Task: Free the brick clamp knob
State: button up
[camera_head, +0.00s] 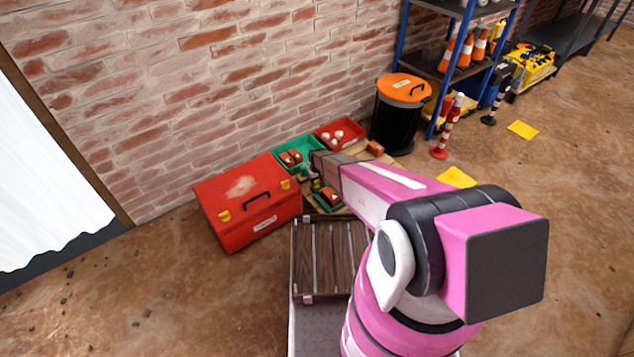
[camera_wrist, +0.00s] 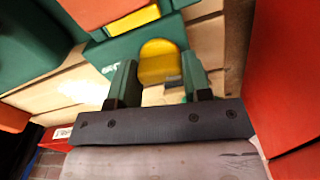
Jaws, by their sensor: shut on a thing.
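The brick clamp (camera_wrist: 112,54) is a dark green body with an orange-red brick (camera_wrist: 100,10) on it, at the top of the wrist view. Its knob (camera_wrist: 160,58) is yellow and rounded. My gripper (camera_wrist: 160,72) has its two green fingers on either side of the knob and is shut on it. In the head view, the green clamp with its brick (camera_head: 330,194) sits on a wooden surface. My gripper (camera_head: 314,180) is at its left end there, and the knob cannot be made out.
A red toolbox (camera_head: 240,208) stands left of the clamp. A green bin (camera_head: 287,168) with bricks and a red bin (camera_head: 352,130) with white items sit by the brick wall. A dark slatted crate (camera_head: 318,300) is in front. A black barrel (camera_head: 392,128) stands behind right.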

aim_at(317, 181)
jog(key=shift+n, duration=1.1)
jog(key=o, duration=0.9)
jog(key=shift+r, duration=0.15)
notch_tip(317, 181, up, 10)
jog(key=shift+r, duration=0.25)
jog(key=s+d+r+m, duration=0.2)
jog(key=s+d+r, duration=0.3)
jog(key=s+r, duration=0.4)
jog(key=s+d+r+m, duration=0.2)
jog(key=s+d+r, duration=0.3)
jog(key=s+r, duration=0.4)
jog(key=s+d+r+m, duration=0.2)
jog(key=s+d+r, duration=0.3)
jog(key=r, duration=0.8)
jog(key=shift+s+r+m, duration=0.15)
jog(key=shift+s+m, duration=0.25)
jog(key=shift+s, duration=1.5)
